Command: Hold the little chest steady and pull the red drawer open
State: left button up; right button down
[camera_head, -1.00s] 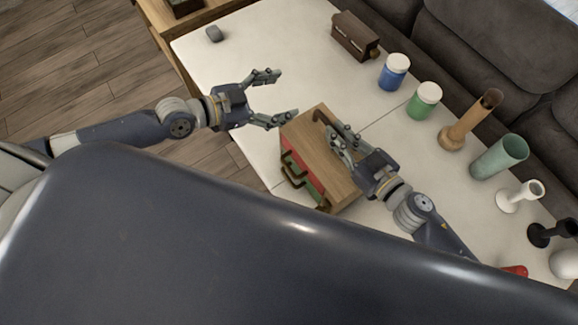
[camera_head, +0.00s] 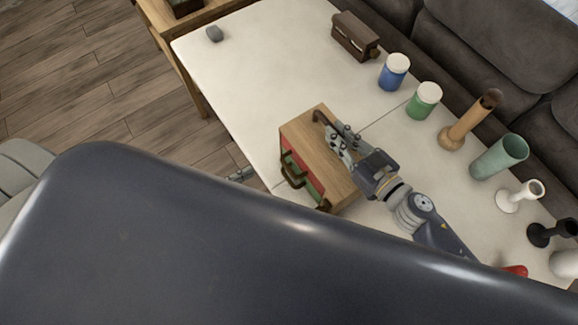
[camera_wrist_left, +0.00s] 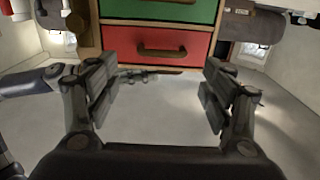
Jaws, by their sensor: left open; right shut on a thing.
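The little wooden chest (camera_head: 300,135) stands on the pale table, its drawer fronts facing lower left. Its red drawer (camera_head: 288,155) shows beside a green one in the head view. In the left wrist view the red drawer (camera_wrist_left: 196,46) has a brown handle (camera_wrist_left: 160,51) and looks closed. My right gripper (camera_head: 328,130) is shut on the chest at a dark handle on its top. My left gripper (camera_wrist_left: 158,85) is open and empty, facing the red drawer, its fingers apart from the handle. In the head view only a small part of it (camera_head: 240,174) shows; my body hides the rest.
A blue jar (camera_head: 393,76), a green jar (camera_head: 423,103) and several vases stand along the table's sofa side. A brown box (camera_head: 354,36) and a grey object (camera_head: 214,34) are at the far end.

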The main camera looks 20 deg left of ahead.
aim_at(289, 168)
pick_arm(q)
jog(key=x, duration=1)
jog(key=shift+a, duration=0.1)
jog(key=c, duration=1.3)
jog(key=v, duration=0.8)
jog(key=shift+s, duration=0.25)
jog(key=shift+f, duration=0.1)
jog(key=o, duration=1.3)
